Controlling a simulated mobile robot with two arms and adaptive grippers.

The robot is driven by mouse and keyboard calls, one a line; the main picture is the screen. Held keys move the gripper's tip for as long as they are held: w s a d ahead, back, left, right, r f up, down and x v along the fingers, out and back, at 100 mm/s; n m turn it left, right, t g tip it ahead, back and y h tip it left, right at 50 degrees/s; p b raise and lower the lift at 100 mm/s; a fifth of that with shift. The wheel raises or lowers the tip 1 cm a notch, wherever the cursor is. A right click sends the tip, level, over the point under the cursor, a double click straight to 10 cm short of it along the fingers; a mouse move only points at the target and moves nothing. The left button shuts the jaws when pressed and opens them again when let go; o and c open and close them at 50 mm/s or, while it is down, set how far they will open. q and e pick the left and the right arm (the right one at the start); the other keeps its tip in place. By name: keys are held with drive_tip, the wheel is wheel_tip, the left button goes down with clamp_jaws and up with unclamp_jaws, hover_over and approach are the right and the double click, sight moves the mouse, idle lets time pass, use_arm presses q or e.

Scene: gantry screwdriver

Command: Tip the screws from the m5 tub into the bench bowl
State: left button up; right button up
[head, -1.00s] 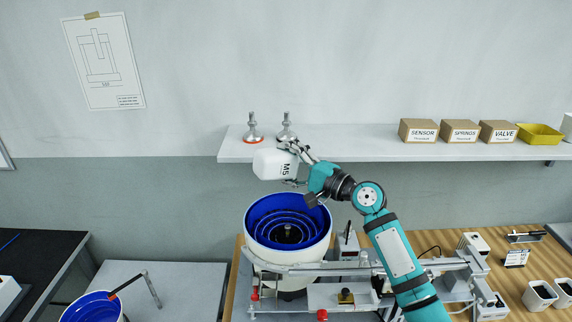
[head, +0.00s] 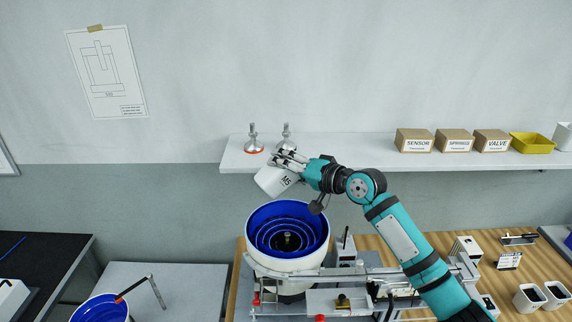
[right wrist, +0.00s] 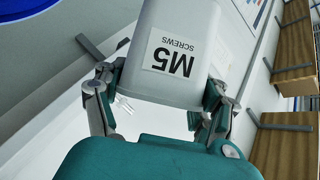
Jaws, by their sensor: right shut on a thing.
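The white M5 tub (head: 274,181) is held tilted in the air above the back rim of the bench bowl. My right gripper (head: 287,160) is shut on it; in the right wrist view the fingers (right wrist: 160,100) grip both sides of the tub (right wrist: 180,45), its "M5 SCREWS" label upside down. Small pale bits show beside the left finger there; I cannot tell what they are. The tub's mouth and contents are hidden. The bench bowl (head: 322,252), white outside with blue stepped rings inside, stands below. Its centre is dark and screws cannot be made out. My left gripper is out of view.
A wall shelf (head: 350,157) behind the tub holds two metal stands, SENSOR, SPRINGS and VALVE boxes, and a yellow bin (head: 532,143). Another blue bowl (head: 100,308) is at lower left. A fixture (head: 340,300) and small containers (head: 527,297) occupy the bench.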

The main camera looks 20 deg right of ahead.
drive_tip(key=shift+r+n+p, duration=0.4)
drive_tip(key=shift+r+p, duration=0.15)
drive_tip(key=shift+p, duration=0.45)
drive_tip(key=shift+r+n+h, duration=0.3)
drive_tip(key=shift+n+h, duration=0.4)
drive_tip(key=shift+n, duration=0.2)
drive_tip(key=shift+r+n+h, duration=0.45)
drive_tip(key=shift+n+h, duration=0.25)
drive_tip(key=shift+n, duration=0.3)
drive_tip(key=r+n+h, duration=0.1)
drive_tip(key=n+h, duration=0.1)
drive_tip(key=n, duration=0.1)
drive_tip(key=shift+r, duration=0.2)
